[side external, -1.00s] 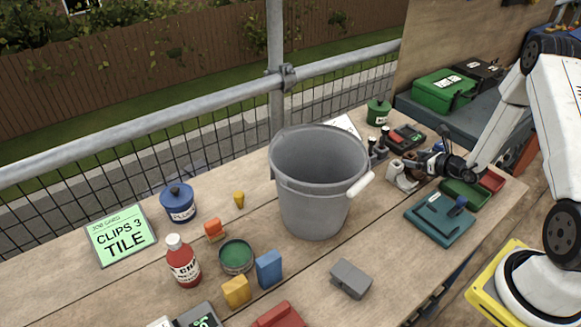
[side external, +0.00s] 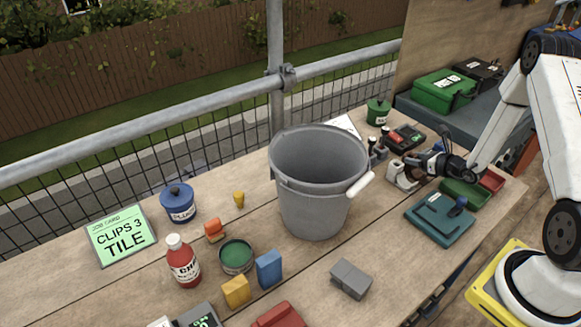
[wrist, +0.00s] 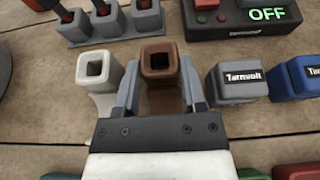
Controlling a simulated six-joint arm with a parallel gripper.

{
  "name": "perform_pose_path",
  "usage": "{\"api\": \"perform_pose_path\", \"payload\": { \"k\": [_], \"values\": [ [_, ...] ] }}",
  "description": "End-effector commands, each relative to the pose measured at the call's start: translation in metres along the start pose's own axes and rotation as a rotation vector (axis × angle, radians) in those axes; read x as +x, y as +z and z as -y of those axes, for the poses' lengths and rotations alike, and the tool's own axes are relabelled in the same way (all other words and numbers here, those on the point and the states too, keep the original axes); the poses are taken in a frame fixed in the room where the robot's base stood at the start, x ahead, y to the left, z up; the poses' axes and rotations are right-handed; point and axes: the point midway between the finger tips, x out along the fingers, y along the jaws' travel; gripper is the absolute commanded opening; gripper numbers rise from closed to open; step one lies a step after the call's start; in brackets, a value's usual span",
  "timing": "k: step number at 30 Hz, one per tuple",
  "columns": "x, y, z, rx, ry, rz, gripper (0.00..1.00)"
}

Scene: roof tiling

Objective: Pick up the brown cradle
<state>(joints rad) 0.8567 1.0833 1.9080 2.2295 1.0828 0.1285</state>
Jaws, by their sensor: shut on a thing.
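The brown cradle (wrist: 160,62) is a block with a square socket in its top, and it stands between my gripper's two fingers in the wrist view. My gripper (wrist: 159,88) is shut on it, with one grey finger against each side. In the side view my gripper (side external: 428,163) is low over the right part of the bench, and the brown cradle is mostly hidden there. Whether the cradle is clear of the bench cannot be told.
A white cradle (wrist: 101,75) stands close on the left, and a grey Turnvolt block (wrist: 237,82) close on the right, with a blue block (wrist: 297,77) beyond. A grey rack (wrist: 113,22) and a control box (wrist: 240,17) stand behind. A large grey bucket (side external: 314,205) stands left.

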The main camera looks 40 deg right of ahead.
Motion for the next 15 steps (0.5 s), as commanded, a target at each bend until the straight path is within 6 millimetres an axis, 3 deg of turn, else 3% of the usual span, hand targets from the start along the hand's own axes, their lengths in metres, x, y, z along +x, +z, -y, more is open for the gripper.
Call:
{"api": "perform_pose_path", "payload": {
  "k": [8, 15],
  "values": [
    [-0.003, 0.007, 0.000, -0.001, 0.000, 0.001, 0.00],
    [-0.010, 0.026, 0.001, -0.002, -0.001, 0.002, 0.00]
  ]
}}
